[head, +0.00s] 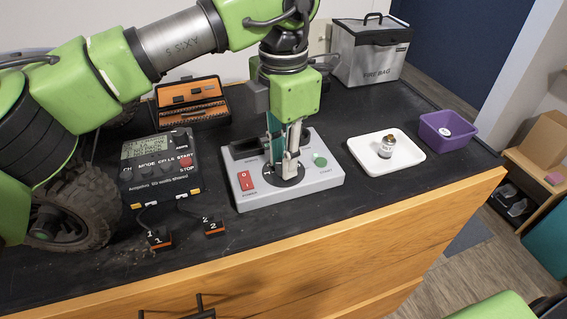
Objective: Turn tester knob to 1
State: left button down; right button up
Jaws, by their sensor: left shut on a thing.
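The grey tester (322,178) stands near the middle of the bench, with a red power switch (245,181) at its left and a green button (320,159) at its right. Its black round knob (286,177) sits between them. My left gripper (286,163) reaches straight down from above and is shut at the knob. The fingers hide most of the knob, so its setting cannot be read. My right gripper is not in view; a bit of green arm shows at the bottom right.
A charger (158,165) with leads and a large wheel stand left of the tester. A white tray (368,163) with a small jar (387,146) and a purple bin (447,131) are right. An open tool case (191,101) and a fire bag (368,52) are behind.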

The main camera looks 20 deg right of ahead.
pick_arm(q)
jog(key=shift+n+b, duration=0.45)
jog(key=shift+n, duration=0.55)
jog(key=c, duration=1.8)
grip_release()
notch_tip(320, 180, up, 12)
jog(key=shift+r, duration=0.1)
